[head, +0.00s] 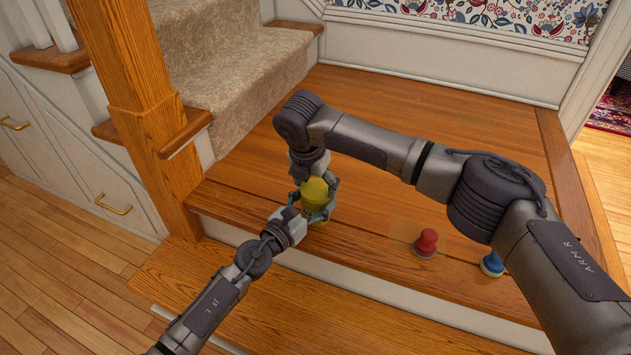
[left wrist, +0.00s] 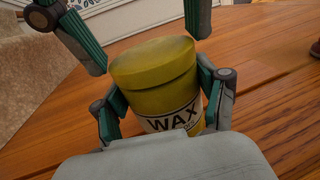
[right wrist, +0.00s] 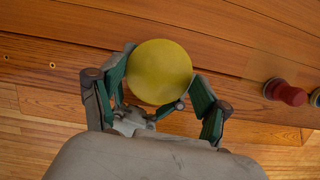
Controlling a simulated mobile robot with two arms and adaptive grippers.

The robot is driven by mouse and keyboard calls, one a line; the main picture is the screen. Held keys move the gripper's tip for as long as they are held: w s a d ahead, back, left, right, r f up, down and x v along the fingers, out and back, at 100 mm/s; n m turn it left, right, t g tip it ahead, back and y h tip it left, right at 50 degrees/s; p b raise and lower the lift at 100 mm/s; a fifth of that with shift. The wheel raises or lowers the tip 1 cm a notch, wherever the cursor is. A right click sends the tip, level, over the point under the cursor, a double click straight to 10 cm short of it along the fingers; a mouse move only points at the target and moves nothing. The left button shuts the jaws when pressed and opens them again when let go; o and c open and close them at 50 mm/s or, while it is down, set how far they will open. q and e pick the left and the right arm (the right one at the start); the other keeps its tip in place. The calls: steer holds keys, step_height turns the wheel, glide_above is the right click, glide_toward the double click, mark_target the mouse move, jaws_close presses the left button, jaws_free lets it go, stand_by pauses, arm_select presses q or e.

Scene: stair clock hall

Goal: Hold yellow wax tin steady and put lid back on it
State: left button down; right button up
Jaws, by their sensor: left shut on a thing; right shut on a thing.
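The yellow wax tin (left wrist: 160,100) stands upright on the wooden landing, its "WAX" label facing the left wrist camera. My left gripper (head: 311,213) is shut around the tin's lower body. The yellow lid (left wrist: 153,62) sits over the tin's mouth, looking a little tilted in the left wrist view; I cannot tell whether it is fully seated. My right gripper (head: 313,187) reaches down from above and is shut on the lid. The right wrist view shows the lid's round top (right wrist: 160,70) between its fingers, hiding the tin below.
A red-knobbed item (head: 427,242) and a blue-knobbed item (head: 492,263) stand to the right, near the landing's front edge. A wooden newel post (head: 135,75) and carpeted stairs (head: 225,75) rise at the left. The landing behind is clear; a lower step lies in front.

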steer(key=m, duration=0.4)
steer(key=shift+a+g+h, duration=0.25)
steer(key=shift+g+h, duration=0.15)
steer(key=m, duration=0.3)
steer(key=shift+w+g+h, duration=0.1)
steer(key=shift+g+h, duration=0.2)
steer(key=m+g, duration=0.1)
steer(key=m, duration=0.3)
steer(key=shift+w+r, duration=0.1)
steer(key=shift+w, duration=0.05)
steer(key=shift+d+m, duration=0.1)
steer(key=shift+m, duration=0.7)
steer(key=o, duration=0.9)
